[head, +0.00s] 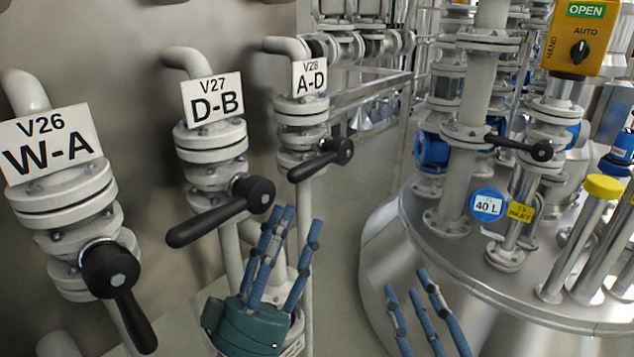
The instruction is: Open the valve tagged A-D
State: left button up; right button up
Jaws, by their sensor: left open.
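The valve tagged A-D (302,115), with a white V28 sign (309,77), is on a white flanged pipe in the head view, left of centre. Its black lever handle (322,160) slopes down to the left from a round hub at its right end. My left gripper (295,217), with a green palm and blue fingers, is open and empty. Its fingers point up, below the A-D handle in the picture and apart from it. My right gripper (408,278) shows only its blue fingers at the bottom edge. They are spread and empty; its palm is out of frame.
Valve D-B (212,140) and its black handle (222,217) are just left of my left gripper. Valve W-A (62,195) is at far left. A steel vessel (430,245) with pipes and a yellow switch box (585,40) stands at right. Floor shows between.

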aim_at(313, 170)
pick_arm(q)
jog(key=x, duration=0.9)
jog(key=shift+w+d+r, duration=0.1)
jog(key=shift+w+r, duration=0.15)
grip_shut()
